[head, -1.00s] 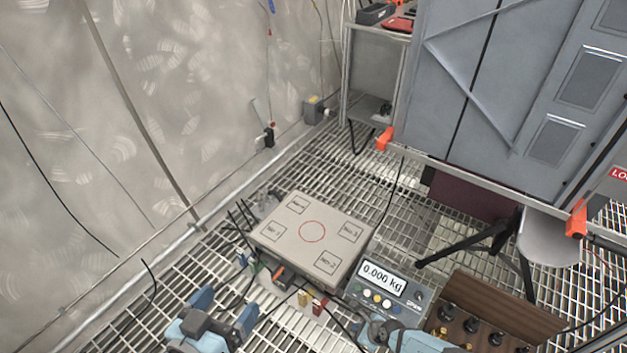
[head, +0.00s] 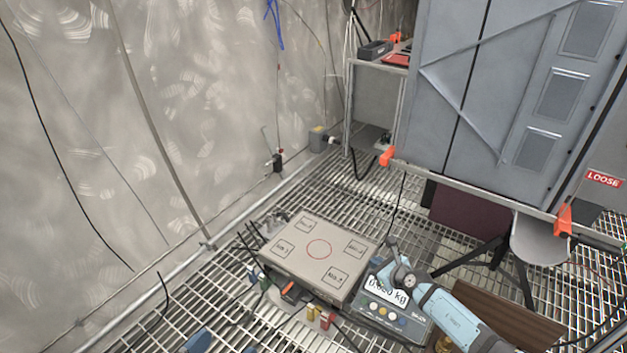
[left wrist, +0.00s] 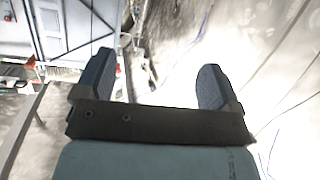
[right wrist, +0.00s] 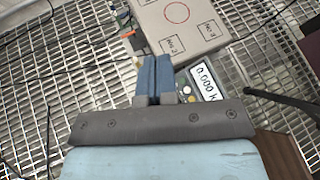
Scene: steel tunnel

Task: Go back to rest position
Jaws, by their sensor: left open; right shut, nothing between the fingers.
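My right arm reaches in from the lower right in the head view, over the scale (head: 398,318). Its gripper (head: 391,246) partly covers the display. In the right wrist view the right gripper (right wrist: 155,62) is shut with its blue fingers together and nothing between them. My left gripper (head: 222,346) shows only as blue fingertips at the bottom edge of the head view. In the left wrist view the left gripper (left wrist: 155,80) is open and empty, its two dark fingers wide apart.
A beige plate box (head: 350,262) with a red circle stands on the grating left of the scale. A brown wooden box (head: 510,318) lies to the right. A large grey cabinet (head: 500,100) and a shelf (head: 375,110) stand behind. The wall (head: 90,130) closes the left side.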

